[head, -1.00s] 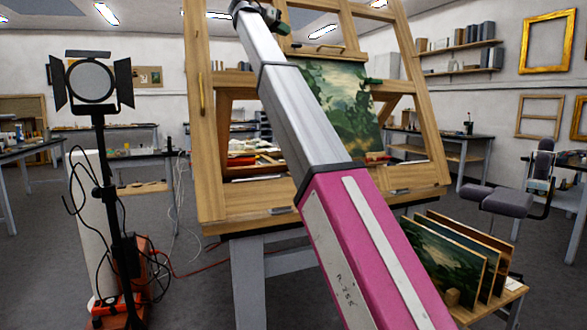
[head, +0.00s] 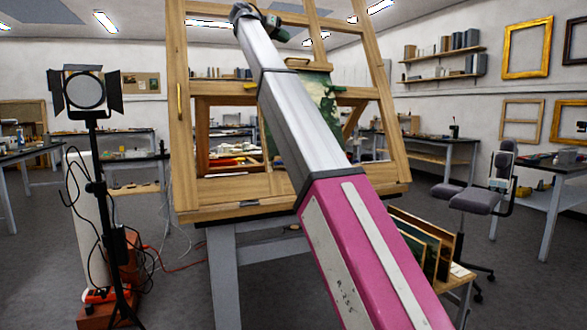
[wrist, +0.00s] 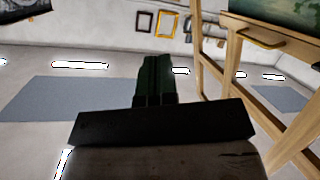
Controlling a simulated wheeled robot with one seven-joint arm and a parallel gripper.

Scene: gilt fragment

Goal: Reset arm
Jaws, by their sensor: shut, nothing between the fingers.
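My arm (head: 297,115) reaches up and away across the middle of the head view, with a pink lower link and silver upper links. Its far end bends over near the top of the wooden easel (head: 178,140). My gripper (wrist: 155,60) shows in the wrist view as two dark green fingers side by side, shut with nothing between them. The wrist view is tilted, with ceiling lights low in the picture. The fingers are apart from the easel frame (wrist: 240,60) on the right there. In the head view the arm hides part of the landscape painting (head: 325,100) on the easel.
A studio lamp (head: 84,90) on a stand with loose cables is at the left. Framed panels (head: 425,245) lean on a low stand at the right. A grey chair (head: 475,198) is farther right. Grey floor (head: 520,290) is open at the far right.

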